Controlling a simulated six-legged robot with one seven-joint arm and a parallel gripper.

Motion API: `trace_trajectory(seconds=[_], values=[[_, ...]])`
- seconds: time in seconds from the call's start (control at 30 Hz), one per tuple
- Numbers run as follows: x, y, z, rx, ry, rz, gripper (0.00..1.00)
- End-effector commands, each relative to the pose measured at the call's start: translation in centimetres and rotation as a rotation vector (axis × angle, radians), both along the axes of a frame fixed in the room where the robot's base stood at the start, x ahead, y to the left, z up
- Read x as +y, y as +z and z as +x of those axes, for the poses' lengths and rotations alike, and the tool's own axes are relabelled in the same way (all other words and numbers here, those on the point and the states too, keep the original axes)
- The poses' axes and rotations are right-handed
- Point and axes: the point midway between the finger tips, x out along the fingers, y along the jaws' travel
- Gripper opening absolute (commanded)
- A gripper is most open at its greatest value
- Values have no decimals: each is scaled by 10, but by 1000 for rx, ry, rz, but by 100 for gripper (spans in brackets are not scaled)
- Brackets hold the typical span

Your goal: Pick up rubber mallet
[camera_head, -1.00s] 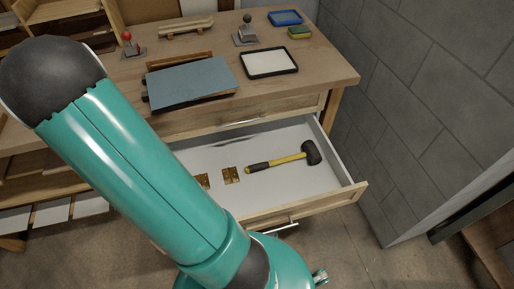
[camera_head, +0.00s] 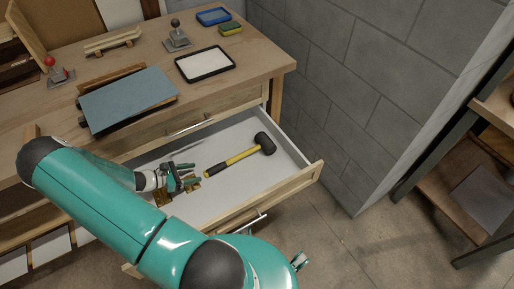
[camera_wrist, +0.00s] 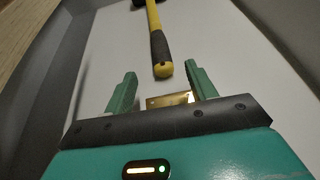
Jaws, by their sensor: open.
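The rubber mallet (camera_head: 240,155) lies in an open drawer (camera_head: 285,185), its black head toward the far right and its yellow handle with black grip toward my gripper. My gripper (camera_head: 187,175) is over the left part of the drawer, open and empty, just left of the grip end. In the wrist view the mallet's grip (camera_wrist: 160,52) points down toward the gap between the two green fingers (camera_wrist: 162,84), beyond the fingertips. A brass hinge (camera_wrist: 168,100) shows between the fingers. The mallet head is mostly cut off at the top of the wrist view.
The wooden bench (camera_head: 235,75) above the drawer holds a blue-grey panel (camera_head: 128,98), a white framed tray (camera_head: 206,64), a blue tray (camera_head: 213,16), a sponge (camera_head: 231,28) and toggle clamps. A grey block wall (camera_head: 340,100) stands right of the drawer.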

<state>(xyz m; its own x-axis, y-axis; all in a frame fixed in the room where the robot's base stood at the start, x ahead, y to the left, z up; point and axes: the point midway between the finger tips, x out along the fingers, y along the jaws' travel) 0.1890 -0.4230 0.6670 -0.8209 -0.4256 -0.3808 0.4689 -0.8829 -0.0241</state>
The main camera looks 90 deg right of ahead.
Motion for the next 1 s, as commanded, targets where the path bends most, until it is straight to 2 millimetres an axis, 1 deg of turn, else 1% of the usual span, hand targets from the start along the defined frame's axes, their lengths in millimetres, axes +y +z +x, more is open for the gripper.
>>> trace_trajectory(seconds=[0.03,0.1,0.2,0.47,0.7,0.8,1.0], values=[[-4,-4,-10,2,-4,1,56],[-9,-9,-21,1,-3,1,56],[-16,-15,-33,0,-2,1,56],[-24,-21,-48,-1,-3,-1,56],[-39,-32,-78,-1,-4,0,56],[-43,-35,-84,-2,0,1,56],[-43,-35,-84,-2,0,0,56]])
